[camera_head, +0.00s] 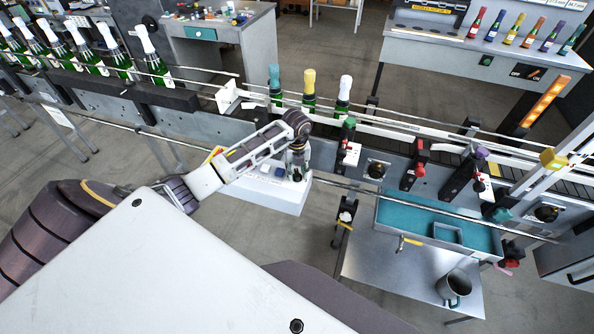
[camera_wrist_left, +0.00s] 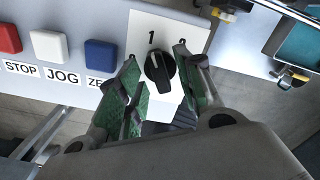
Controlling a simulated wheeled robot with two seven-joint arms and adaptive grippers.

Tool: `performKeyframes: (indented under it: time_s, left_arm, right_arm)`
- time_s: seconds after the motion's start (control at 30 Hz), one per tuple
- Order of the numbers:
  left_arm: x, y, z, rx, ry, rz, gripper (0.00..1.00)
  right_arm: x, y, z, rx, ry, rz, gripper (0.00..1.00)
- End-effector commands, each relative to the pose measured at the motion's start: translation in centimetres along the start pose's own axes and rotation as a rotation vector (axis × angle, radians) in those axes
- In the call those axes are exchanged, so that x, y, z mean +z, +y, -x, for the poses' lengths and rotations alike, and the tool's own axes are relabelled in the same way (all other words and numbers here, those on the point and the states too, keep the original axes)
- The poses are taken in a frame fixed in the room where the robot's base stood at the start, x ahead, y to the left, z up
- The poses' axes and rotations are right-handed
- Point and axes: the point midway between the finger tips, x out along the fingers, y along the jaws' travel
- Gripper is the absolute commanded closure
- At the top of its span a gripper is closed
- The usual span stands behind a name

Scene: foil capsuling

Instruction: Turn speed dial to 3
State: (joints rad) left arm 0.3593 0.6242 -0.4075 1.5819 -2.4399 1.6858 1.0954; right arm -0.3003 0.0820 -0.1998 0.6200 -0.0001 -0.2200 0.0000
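The speed dial (camera_wrist_left: 160,72) is a black knob on a white plate, printed "1" above it; another mark at its upper right is partly covered by a finger. A pale line on the knob points up, roughly toward the 1. My left gripper (camera_wrist_left: 156,58) is open, with its green-padded fingers on either side of the dial. The right finger is close to the knob; I cannot tell if it touches. In the head view my left gripper (camera_head: 297,174) is over the right end of the white control box (camera_head: 262,196). My right gripper is not in view.
Left of the dial are red STOP (camera_wrist_left: 8,38), white JOG (camera_wrist_left: 48,45) and blue (camera_wrist_left: 100,54) buttons. Behind the box runs a conveyor with green bottles (camera_head: 309,92), some foil-capped. A side table with a teal tray (camera_head: 400,212) and a metal mug (camera_head: 453,287) stands right.

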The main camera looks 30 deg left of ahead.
Motion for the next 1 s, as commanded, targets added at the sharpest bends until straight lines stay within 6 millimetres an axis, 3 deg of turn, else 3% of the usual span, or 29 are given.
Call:
performKeyframes:
  time_s: [0.2,0.5,1.0]
  left_arm:
    - [-0.01,-0.01,-0.02,0.0,0.0,0.0,0.64]
    - [-0.01,-0.01,0.0,0.0,0.0,0.0,1.0]
    - [0.06,0.03,-0.03,0.001,-0.001,-0.063,1.0]
  right_arm:
    - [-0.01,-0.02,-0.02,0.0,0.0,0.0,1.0]
    - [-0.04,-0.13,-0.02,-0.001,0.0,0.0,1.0]
    - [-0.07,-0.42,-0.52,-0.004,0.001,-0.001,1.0]
